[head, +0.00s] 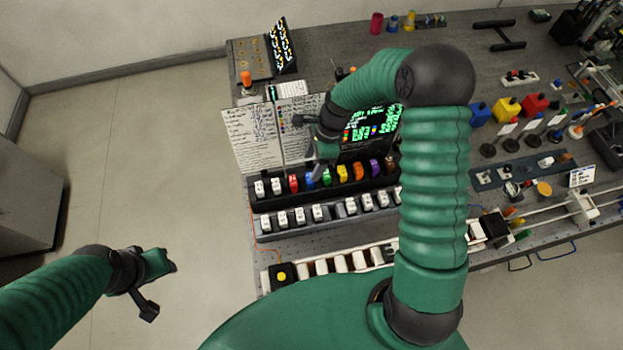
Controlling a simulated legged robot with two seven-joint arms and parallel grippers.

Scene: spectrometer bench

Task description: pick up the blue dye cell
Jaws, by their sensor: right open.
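The blue dye cell (309,181) stands in the back row of a dark rack (262,206), between a red cell (293,183) and a green cell (326,178). My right gripper (318,168) points down just above the blue and green cells. It is open, and nothing shows between its fingers. The finger tips are small here, so I cannot tell whether they touch the blue cell. My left gripper (163,266) is out over the floor at the lower left, away from the bench. Its jaw opening is not clear.
Yellow, orange, purple and brown cells continue the row to the right. White-capped cells (299,216) fill the row in front. A written board (250,137) and a dark screen (372,127) stand behind the rack. My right arm hides part of the bench.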

